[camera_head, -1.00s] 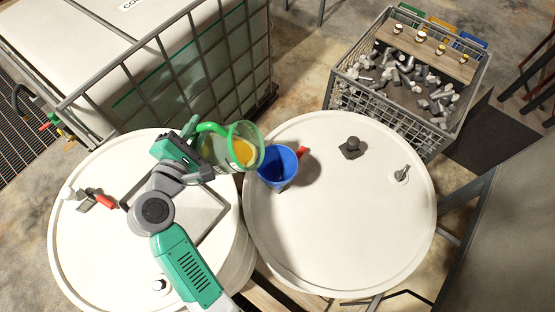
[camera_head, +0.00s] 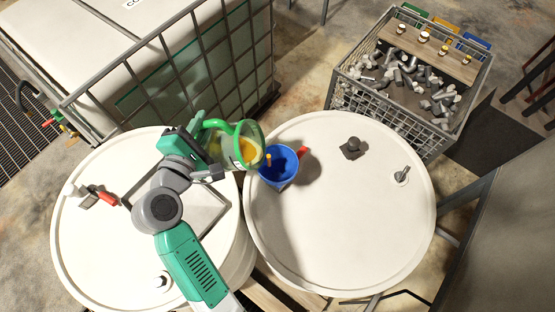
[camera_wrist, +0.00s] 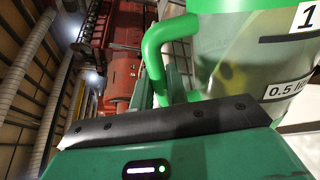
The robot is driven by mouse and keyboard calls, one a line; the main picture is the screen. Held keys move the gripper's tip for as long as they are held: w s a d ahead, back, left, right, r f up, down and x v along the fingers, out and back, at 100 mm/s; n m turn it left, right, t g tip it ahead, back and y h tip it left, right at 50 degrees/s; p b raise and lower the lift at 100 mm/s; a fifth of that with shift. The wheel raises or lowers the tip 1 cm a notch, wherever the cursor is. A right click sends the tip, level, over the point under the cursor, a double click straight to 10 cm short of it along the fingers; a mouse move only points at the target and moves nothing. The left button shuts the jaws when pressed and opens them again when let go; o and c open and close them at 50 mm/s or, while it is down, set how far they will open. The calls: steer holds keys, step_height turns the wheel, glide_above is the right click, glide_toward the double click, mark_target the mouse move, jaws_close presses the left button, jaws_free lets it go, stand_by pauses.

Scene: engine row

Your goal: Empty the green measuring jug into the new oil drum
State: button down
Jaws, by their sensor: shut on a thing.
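The green measuring jug (camera_head: 240,147), clear-walled with a green rim and handle, is tilted with its mouth toward the blue funnel (camera_head: 277,168). Amber oil shows inside the jug, and a thin amber streak (camera_head: 268,158) shows at the funnel's mouth. The funnel stands at the left edge of the right white drum (camera_head: 340,220). My gripper (camera_head: 199,136) is shut on the jug's handle, above the left drum. In the wrist view, the green handle (camera_wrist: 155,60) and the jug's wall markings (camera_wrist: 285,90) show; the fingertips are hidden.
A second white drum (camera_head: 90,240) with a red-handled valve (camera_head: 108,198) stands at the left. A caged container (camera_head: 190,60) stands behind it. A wire crate of metal parts (camera_head: 400,100) is at the back right. The right drum's top is mostly clear.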

mark_target(224, 123)
steer(key=shift+s+d+r+m+p, duration=0.2)
steer(key=shift+d+r+m+p, duration=0.15)
steer(key=shift+d+r+m, duration=0.5)
stand_by(1.1)
steer(key=shift+s+d+r+m+y+p, duration=0.1)
steer(key=shift+d+r+m+y+p, duration=0.15)
steer(key=shift+d, duration=0.35)
steer(key=shift+s+d+r+m+y+p, duration=0.1)
steer(key=shift+d+r+p, duration=0.25)
steer(key=shift+d, duration=0.2)
steer(key=shift+s+d+r+m+y+p, duration=0.15)
steer(key=shift+d+r+m+p, duration=0.15)
steer(key=shift+d, duration=0.3)
steer(key=shift+d+f+m+y, duration=0.15)
steer(key=shift+d+m+y, duration=0.15)
steer(key=shift+d+m, duration=0.55)
stand_by(0.4)
